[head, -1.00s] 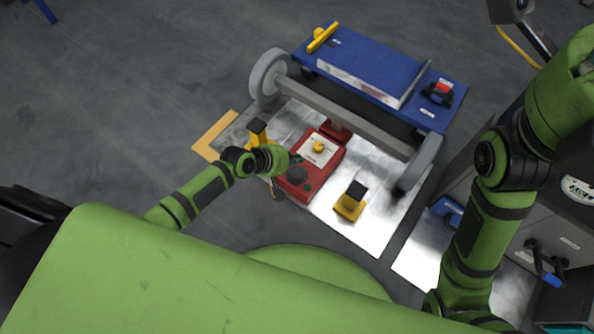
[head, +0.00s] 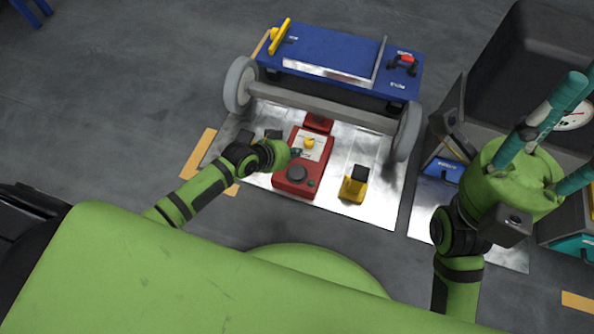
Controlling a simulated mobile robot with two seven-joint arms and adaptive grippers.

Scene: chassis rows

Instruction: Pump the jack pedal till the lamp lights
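A red jack (head: 285,188) stands on a shiny metal floor plate under the blue cart's near side. Its top carries a white label with a yellow knob (head: 309,142) and a black round pad (head: 297,173). I cannot tell which part is the pedal or the lamp, and see no clear glow. My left gripper (head: 294,153) is at the jack's left edge, beside the label; its fingers are too small to judge, and contact is unclear. My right gripper (head: 572,125) is raised at the right, its teal fingers apart and partly cut off by the frame edge.
The blue cart (head: 340,48) with grey wheels stands behind the jack. A yellow block with a black top (head: 354,188) stands right of the jack; a similar one is mostly hidden by my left arm. Grey equipment (head: 500,70) with a gauge (head: 574,118) stands at the right.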

